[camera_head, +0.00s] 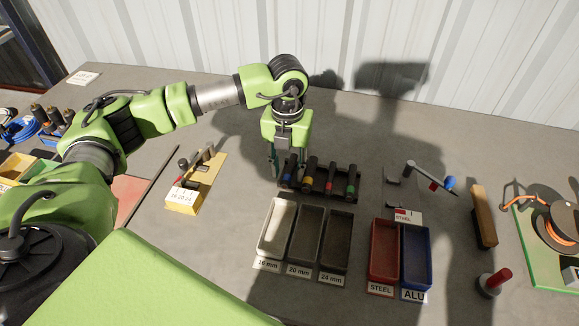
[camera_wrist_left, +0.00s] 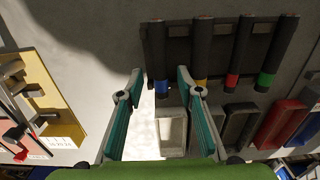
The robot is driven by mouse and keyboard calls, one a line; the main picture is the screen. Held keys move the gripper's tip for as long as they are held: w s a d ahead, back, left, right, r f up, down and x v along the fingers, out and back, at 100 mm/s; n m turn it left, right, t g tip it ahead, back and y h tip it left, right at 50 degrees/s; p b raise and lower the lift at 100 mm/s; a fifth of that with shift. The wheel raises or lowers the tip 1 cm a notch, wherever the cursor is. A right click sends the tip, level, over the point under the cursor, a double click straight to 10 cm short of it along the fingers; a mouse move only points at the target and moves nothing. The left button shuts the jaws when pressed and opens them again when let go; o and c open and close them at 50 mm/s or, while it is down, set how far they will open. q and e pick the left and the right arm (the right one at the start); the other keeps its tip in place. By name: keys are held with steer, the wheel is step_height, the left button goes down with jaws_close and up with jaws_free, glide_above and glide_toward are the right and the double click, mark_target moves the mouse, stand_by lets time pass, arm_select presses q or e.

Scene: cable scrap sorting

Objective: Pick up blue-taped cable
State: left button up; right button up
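The blue-taped cable (camera_head: 289,172) is a short black piece with a blue band. It is the leftmost of several taped cables on a dark rack. In the left wrist view the blue-taped cable (camera_wrist_left: 157,58) lies ahead of the gap between my fingers, its blue band near the fingertip line. My left gripper (camera_head: 282,160) is over the rack's left end, pointing down; in its wrist view the teal fingers (camera_wrist_left: 160,74) are apart with nothing clearly held between them. Contact with the cable cannot be told. My right gripper is not in view.
Open bins labelled 16 mm (camera_head: 262,250), 20 mm and 24 mm lie in front. Red STEEL (camera_head: 371,278) and blue ALU (camera_head: 428,270) bins are to the right.

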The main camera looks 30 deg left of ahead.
arm_select(q)
steer(key=shift+f, duration=0.15)
steer(key=shift+c, duration=0.3)
jaws_close()
